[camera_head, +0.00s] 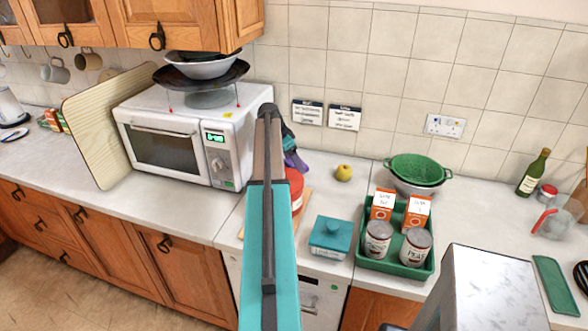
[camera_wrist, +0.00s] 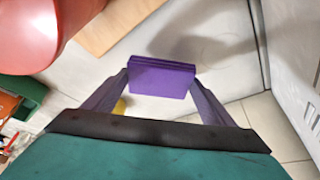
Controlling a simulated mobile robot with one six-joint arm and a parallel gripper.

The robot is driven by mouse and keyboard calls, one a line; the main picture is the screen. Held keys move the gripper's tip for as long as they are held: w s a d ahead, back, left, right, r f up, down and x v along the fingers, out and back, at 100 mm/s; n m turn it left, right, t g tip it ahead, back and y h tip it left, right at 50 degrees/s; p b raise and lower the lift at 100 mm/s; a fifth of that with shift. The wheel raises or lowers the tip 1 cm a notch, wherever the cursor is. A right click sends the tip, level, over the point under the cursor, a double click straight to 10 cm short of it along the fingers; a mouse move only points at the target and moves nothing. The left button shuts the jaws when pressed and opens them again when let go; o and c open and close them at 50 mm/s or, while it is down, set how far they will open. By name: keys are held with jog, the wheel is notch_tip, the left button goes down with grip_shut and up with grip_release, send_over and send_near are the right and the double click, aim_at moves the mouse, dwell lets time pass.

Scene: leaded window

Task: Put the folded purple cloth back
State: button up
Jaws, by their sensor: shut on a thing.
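The folded purple cloth (camera_wrist: 160,80) sits between the two fingertips of my gripper (camera_wrist: 160,76) in the wrist view. The gripper is shut on it, and the cloth is held clear of the white counter as far as I can tell. In the head view my arm hides most of the gripper, and only a small purple part of the cloth (camera_head: 296,161) shows to the right of the arm, above the counter between the microwave and the yellow apple. I cannot make out a marked place for the cloth.
The white microwave (camera_head: 188,140) stands left of my gripper. A red round container (camera_head: 295,188) on a wooden board is close by, partly behind my arm. A yellow apple (camera_head: 343,173), teal box (camera_head: 331,236) and green tray (camera_head: 392,264) are to the right. Two signs (camera_head: 326,115) hang on the tiles.

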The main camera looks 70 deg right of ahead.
aim_at(291, 164)
jog(key=shift+f, duration=0.1)
jog(key=shift+f+p, duration=0.8)
jog(key=shift+f, duration=1)
jog(key=shift+f, duration=0.15)
jog(key=o, duration=1.1)
jog(key=shift+r, duration=0.25)
jog(key=b+v, duration=0.4)
jog(key=v, duration=0.8)
